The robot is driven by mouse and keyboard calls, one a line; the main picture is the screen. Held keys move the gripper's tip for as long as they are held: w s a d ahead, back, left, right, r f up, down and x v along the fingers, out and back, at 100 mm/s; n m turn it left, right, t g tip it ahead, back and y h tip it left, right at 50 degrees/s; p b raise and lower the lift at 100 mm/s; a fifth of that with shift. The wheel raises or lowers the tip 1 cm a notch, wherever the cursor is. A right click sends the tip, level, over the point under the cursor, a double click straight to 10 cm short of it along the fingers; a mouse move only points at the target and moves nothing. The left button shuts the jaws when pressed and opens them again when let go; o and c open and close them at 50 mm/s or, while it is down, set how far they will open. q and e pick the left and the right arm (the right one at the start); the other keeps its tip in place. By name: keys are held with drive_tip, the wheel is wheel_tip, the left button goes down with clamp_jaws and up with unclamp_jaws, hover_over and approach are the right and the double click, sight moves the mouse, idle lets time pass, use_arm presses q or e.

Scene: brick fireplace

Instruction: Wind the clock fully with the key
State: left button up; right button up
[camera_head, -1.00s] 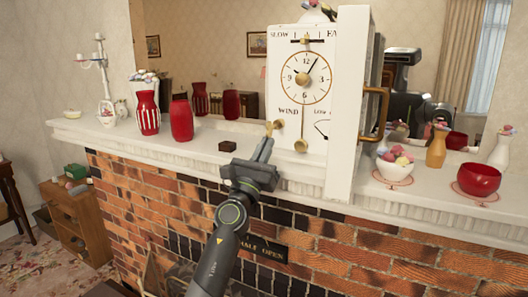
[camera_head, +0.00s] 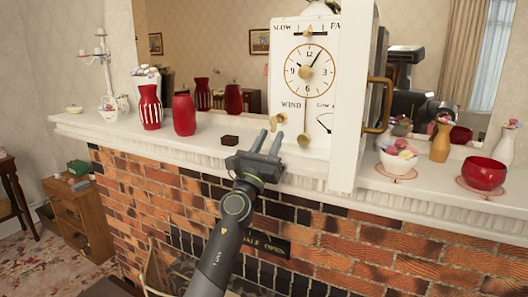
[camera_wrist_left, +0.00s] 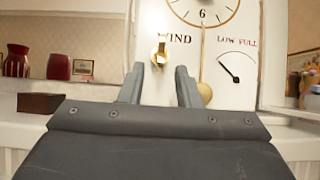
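The white clock (camera_head: 338,70) stands on the mantel with its door open, its gold handle (camera_head: 377,105) at the right. The gold key (camera_head: 277,122) sits at the winding hole beside the word WIND; it also shows in the left wrist view (camera_wrist_left: 160,49). The gauge (camera_wrist_left: 237,68) has its needle toward the LOW side. My left gripper (camera_head: 270,139) is open and empty, its fingertips just in front of and below the key, apart from it. In the left wrist view the key lies above the gap between the fingers (camera_wrist_left: 160,72). My right gripper is not in view.
A gold pendulum (camera_wrist_left: 204,92) hangs right of the key. A small dark box (camera_head: 230,141) and red vases (camera_head: 184,114) stand left on the mantel (camera_head: 215,127). A bowl (camera_head: 398,162) and a red pot (camera_head: 484,173) stand right. The mantel before the clock is narrow.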

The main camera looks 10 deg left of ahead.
use_arm(q)
drive_tip(key=v, duration=1.7)
drive_tip(key=shift+f, duration=0.2)
drive_tip(key=shift+s, duration=0.1)
